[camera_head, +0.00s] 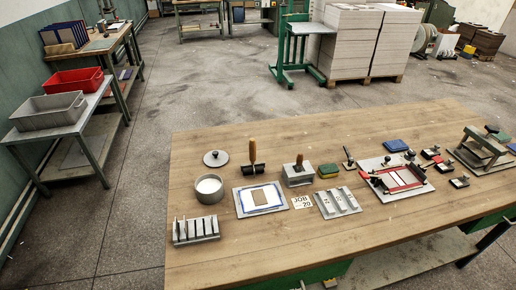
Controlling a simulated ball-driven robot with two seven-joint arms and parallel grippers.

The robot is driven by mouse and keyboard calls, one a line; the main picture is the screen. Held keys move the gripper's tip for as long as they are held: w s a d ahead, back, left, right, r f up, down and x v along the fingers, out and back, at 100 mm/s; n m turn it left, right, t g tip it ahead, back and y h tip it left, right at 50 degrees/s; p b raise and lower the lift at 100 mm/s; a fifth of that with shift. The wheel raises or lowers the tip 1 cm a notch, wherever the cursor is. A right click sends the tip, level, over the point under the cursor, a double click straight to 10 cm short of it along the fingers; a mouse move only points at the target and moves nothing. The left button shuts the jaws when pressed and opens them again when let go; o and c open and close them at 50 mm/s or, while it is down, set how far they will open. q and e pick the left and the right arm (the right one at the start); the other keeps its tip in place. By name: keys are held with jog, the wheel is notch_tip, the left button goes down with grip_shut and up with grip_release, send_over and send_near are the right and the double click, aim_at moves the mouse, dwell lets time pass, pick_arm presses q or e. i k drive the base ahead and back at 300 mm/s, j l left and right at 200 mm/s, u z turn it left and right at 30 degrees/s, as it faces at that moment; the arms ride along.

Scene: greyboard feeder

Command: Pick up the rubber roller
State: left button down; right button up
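A rubber roller (253,168) with a dark roller body and an upright wooden handle stands on the wooden workbench (220,262), left of the bench's middle. It stands clear of the things around it, and nothing hides it. Neither of my grippers shows in the head view.
Near the roller are a round lid (215,158), an open round tin (208,188), a grey block with a wooden knob (298,175) and a blue-edged sheet on a plate (261,199). A slotted rack (196,230) stands front left. The bench's front middle is bare.

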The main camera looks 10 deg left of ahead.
aim_at(254, 168)
jog(key=j+z, duration=0.9)
jog(key=j, duration=0.25)
jog(key=k, duration=0.05)
